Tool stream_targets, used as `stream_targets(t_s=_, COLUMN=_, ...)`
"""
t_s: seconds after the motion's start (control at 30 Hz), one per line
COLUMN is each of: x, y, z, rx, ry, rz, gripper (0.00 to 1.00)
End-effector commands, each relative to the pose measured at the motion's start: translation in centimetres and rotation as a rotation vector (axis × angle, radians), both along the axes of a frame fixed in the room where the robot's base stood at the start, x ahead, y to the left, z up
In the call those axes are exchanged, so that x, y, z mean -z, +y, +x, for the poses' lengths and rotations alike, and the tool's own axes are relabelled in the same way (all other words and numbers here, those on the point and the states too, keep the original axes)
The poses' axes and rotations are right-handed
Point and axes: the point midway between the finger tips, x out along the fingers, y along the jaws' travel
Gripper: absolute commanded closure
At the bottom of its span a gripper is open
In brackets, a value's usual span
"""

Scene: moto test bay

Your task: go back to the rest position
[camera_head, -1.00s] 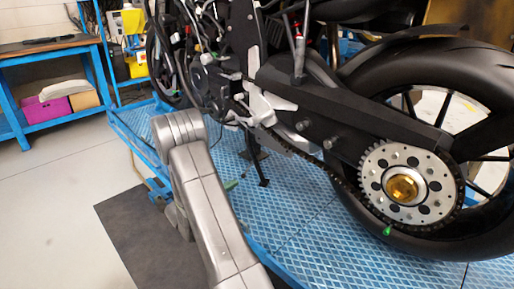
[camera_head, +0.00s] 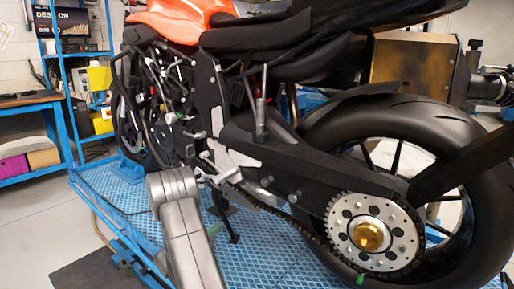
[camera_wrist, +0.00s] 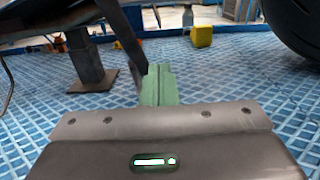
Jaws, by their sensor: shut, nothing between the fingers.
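My gripper (camera_wrist: 158,85) shows in the wrist view as two green fingers pressed together, with nothing between them. It is low over the blue ribbed platform (camera_wrist: 60,100), near a dark metal stand foot (camera_wrist: 90,80). In the head view my grey arm reaches down in front of the motorcycle's left-hand part. The gripper is mostly hidden there; a small green bit beside the arm may be its tip, but I cannot be sure.
The motorcycle (camera_head: 290,160) stands on the blue platform (camera_head: 105,190), close beside my arm. Its rear wheel (camera_head: 450,140) is at right. A blue workbench (camera_head: 25,140) and shelf stand at left. Open floor lies at lower left. A yellow object (camera_wrist: 201,37) is ahead.

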Motion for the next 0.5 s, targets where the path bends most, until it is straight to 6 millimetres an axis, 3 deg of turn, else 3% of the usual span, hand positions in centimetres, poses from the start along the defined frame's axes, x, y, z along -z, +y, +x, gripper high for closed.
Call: stream_targets(t_s=0.5, x=-0.41, y=0.39, z=-0.43, rx=-0.002, ry=0.001, rz=0.000, gripper=1.00)
